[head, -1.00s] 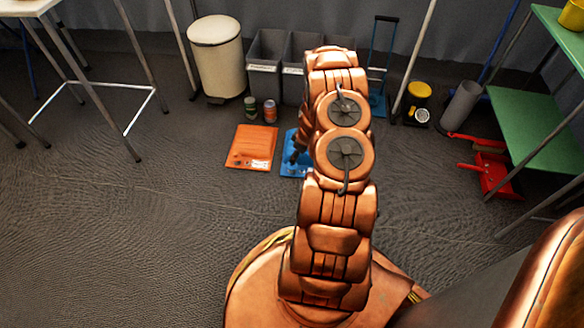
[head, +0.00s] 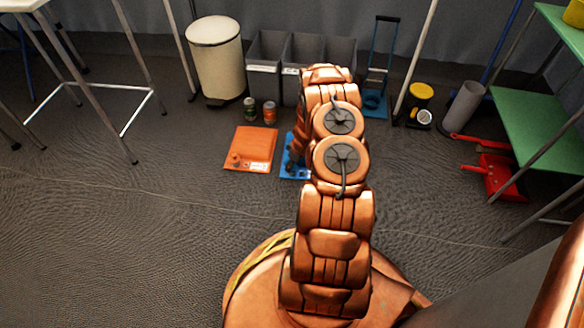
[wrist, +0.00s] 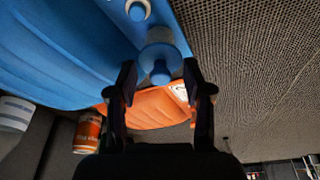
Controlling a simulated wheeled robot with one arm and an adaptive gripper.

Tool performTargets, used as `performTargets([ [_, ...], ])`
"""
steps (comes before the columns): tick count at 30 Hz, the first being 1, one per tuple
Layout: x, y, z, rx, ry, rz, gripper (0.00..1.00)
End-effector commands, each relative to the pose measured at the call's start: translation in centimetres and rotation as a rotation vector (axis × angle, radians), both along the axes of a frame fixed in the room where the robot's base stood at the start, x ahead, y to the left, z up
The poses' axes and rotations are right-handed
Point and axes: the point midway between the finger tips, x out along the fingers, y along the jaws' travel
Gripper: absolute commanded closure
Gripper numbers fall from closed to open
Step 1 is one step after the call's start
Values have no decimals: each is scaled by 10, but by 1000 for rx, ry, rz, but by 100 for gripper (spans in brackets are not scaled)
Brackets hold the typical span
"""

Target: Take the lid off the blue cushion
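The blue cushion (wrist: 60,45) fills the upper left of the wrist view. A lid (wrist: 160,48), round and pale blue with a darker blue knob (wrist: 160,75), is at the cushion's edge in that view. My gripper (wrist: 159,82) is open, with one dark finger on either side of the knob and a gap at both sides. Whether the lid touches the cushion is hard to tell. In the head view the blue cushion (head: 287,172) is mostly hidden behind my arm, and the lid cannot be made out.
An orange cushion (head: 252,146) lies just left of the blue one, with small items on its near corner. Two cans (head: 250,108) (head: 270,112) stand behind it, before grey bins (head: 265,82). A cream bin (head: 216,60) stands further left.

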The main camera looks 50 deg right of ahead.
Motion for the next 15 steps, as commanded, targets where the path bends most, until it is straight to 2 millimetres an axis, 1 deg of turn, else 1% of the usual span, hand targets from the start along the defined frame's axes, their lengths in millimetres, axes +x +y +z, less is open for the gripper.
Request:
performTargets([
  [1, 0, 0, 0, 0, 0, 0, 57],
  [2, 0, 0, 0, 0, 0, 0, 60],
  [11, 0, 0, 0, 0, 0, 0, 91],
  [15, 0, 0, 0, 0, 1, -1, 93],
])
